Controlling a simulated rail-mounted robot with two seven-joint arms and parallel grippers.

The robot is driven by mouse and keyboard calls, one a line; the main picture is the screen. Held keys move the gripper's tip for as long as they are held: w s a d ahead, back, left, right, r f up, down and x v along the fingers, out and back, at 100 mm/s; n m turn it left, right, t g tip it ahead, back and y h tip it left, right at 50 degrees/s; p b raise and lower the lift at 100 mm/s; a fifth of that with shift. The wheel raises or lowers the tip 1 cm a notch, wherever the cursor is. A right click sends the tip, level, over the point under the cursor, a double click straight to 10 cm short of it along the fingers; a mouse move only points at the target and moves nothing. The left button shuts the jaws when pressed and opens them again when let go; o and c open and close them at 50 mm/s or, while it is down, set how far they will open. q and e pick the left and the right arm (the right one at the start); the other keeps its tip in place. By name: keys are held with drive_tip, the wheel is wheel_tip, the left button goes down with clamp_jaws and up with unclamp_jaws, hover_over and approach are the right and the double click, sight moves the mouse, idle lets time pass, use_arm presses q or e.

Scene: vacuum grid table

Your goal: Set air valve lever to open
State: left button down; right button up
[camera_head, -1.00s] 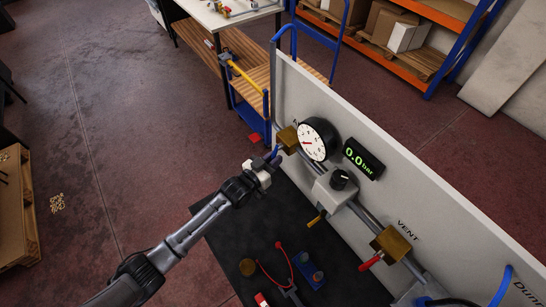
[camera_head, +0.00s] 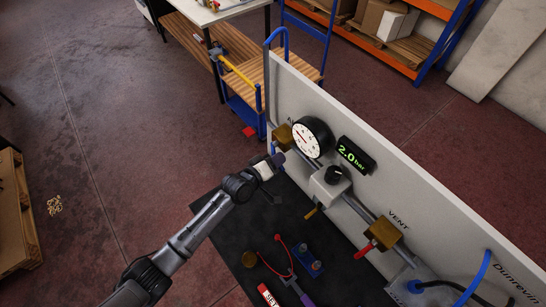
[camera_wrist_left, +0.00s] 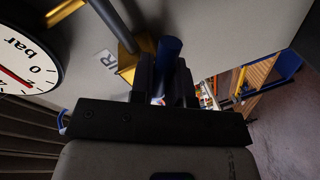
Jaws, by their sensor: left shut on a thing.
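The air valve is a brass block (camera_head: 283,136) on the grey pipe at the panel's far left end. Its blue lever (camera_wrist_left: 171,50) shows in the left wrist view between my fingers; in the head view the gripper mostly covers it. My left gripper (camera_head: 277,160) is shut on the lever, just in front of the brass block. The block also shows in the left wrist view (camera_wrist_left: 127,62). The round gauge (camera_head: 312,138) sits right of the valve. The digital display (camera_head: 356,155) reads 2.0 bar. My right gripper is not in view.
A regulator with a black knob (camera_head: 333,175) and a vent valve with a red lever (camera_head: 365,250) stand further along the pipe. A trolley (camera_head: 244,80) stands behind the panel.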

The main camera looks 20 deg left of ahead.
use_arm(q)
drive_tip(key=n, duration=0.1)
drive_tip(key=r+n+p, duration=0.1)
drive_tip(key=r+n+g, duration=0.1)
drive_tip(key=n, duration=0.1)
drive_tip(key=shift+s+d+h, duration=0.2)
drive_tip(key=shift+d+h, duration=0.05)
drive_tip(key=shift+h, duration=0.15)
drive_tip(key=shift+r+n+p, duration=0.15)
drive_tip(key=shift+n+p, duration=0.15)
drive_tip(key=shift+n, duration=0.3)
drive_tip(key=c, duration=1.1)
unclamp_jaws()
drive_tip(key=shift+r, duration=0.1)
drive_tip(key=v, duration=1.3)
drive_tip(key=shift+s+a+b, duration=0.2)
drive_tip(key=shift+a+b, duration=0.15)
drive_tip(key=shift+a, duration=0.05)
